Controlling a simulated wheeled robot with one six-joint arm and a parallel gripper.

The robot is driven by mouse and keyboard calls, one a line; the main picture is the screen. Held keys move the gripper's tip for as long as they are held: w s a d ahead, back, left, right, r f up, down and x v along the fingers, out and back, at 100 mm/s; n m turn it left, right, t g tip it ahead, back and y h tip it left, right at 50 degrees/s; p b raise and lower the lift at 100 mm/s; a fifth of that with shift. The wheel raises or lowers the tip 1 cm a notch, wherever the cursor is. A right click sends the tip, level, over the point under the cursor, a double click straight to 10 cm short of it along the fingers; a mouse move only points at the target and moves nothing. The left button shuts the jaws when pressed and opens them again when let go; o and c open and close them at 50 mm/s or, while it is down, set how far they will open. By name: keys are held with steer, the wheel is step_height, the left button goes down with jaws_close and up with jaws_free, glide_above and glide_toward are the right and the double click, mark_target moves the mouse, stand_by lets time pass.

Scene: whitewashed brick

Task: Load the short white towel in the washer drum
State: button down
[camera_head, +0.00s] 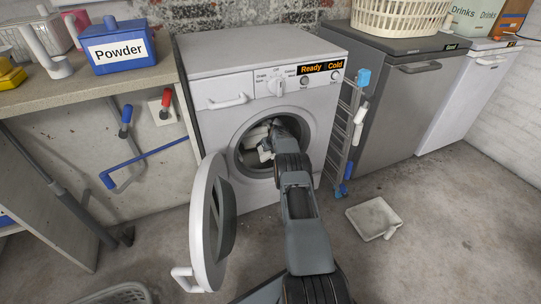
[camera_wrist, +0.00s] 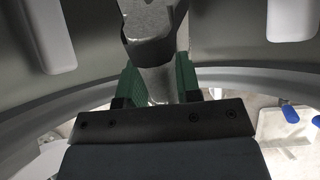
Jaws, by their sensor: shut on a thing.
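The washer (camera_head: 222,125) stands at centre with its round door (camera_head: 198,215) swung open to the left. My arm reaches through the opening, and my gripper (camera_wrist: 159,86) is inside the drum (camera_wrist: 225,40). Its two green-padded fingers are closed on a pale, shaded cloth-like piece, which I take as the short white towel (camera_wrist: 157,82). A grey, speckled part of it seems to extend ahead of the fingers. In the head view, whitish shapes (camera_head: 257,134) show in the drum mouth beside my gripper; my wrist hides the rest.
A narrow rack (camera_head: 341,135) stands right of the washer, beside a grey appliance (camera_head: 385,110). A white dustpan-like item (camera_head: 373,217) lies on the floor at right. A basket rim (camera_head: 118,291) shows at the bottom left. A blue powder box (camera_head: 120,50) sits on the counter.

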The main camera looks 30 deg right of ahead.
steer(key=shift+w+d+f+b, duration=0.15)
steer(key=shift+w+b, duration=0.2)
steer(key=shift+b, duration=0.65)
steer(key=shift+w+a+f+b, duration=0.15)
steer(key=shift+w+b, duration=0.15)
steer(key=shift+b, duration=0.65)
steer(key=shift+w+d+b, duration=0.1)
steer(key=shift+b, duration=0.25)
steer(key=shift+w+r+b, duration=0.2)
steer(key=shift+r+b, duration=0.1)
steer(key=shift+b, duration=0.6)
steer(key=c, duration=0.7)
jaws_free()
steer(key=shift+c, duration=0.2)
steer(key=shift+r, duration=0.1)
steer(key=shift+p+v, duration=2.4)
steer(key=shift+v, duration=1.3)
